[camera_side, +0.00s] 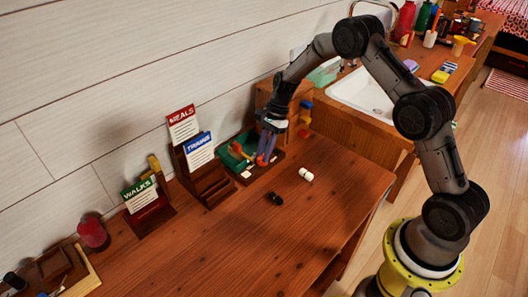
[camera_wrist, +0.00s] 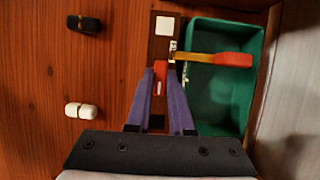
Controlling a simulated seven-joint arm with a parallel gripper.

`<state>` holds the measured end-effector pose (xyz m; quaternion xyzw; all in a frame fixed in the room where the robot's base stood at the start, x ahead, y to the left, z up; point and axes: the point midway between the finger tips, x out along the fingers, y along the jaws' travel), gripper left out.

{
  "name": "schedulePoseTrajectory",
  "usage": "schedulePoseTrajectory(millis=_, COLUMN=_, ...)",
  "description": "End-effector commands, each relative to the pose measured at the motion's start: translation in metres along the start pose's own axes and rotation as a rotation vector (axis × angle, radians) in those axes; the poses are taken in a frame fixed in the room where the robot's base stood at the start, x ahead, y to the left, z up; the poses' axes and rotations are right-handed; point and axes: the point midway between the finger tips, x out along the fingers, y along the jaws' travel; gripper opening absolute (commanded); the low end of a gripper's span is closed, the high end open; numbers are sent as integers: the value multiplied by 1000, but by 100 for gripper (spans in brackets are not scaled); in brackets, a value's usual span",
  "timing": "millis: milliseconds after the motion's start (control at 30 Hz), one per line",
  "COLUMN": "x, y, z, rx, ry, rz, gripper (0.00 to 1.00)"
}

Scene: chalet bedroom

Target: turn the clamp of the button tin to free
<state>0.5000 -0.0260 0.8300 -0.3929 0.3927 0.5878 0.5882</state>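The button tin is an open green box (camera_wrist: 213,105) on a dark brown base (camera_wrist: 162,27); in the side view the green box (camera_side: 229,158) sits at the back of the wooden bench. A brass-coloured lever with a red handle (camera_wrist: 231,60) reaches from the base across the green box. A small red upright piece (camera_wrist: 160,77) stands on the base. My gripper (camera_wrist: 161,75) has its two purple fingers on either side of this red piece. Whether they press on it is unclear. In the side view, my gripper (camera_side: 267,157) is low over the tin's base.
A black spool-like piece (camera_side: 275,198) and a white one (camera_side: 306,174) lie on the bench in front. Card racks labelled TRAINS (camera_side: 199,148) and WALKS (camera_side: 140,195) stand to the left. A wooden box with coloured knobs (camera_side: 304,111) is close on the right.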

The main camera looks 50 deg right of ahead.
Motion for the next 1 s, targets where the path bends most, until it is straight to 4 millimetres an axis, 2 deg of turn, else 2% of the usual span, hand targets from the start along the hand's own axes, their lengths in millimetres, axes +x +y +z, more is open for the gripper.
schedulePoseTrajectory(millis=533, x=-1, y=-1, z=0, rx=-46, ry=0, rz=19, gripper=0)
schedulePoseTrajectory(millis=1000, x=0, y=-3, z=1, rx=-383, ry=1, rz=159, gripper=0)
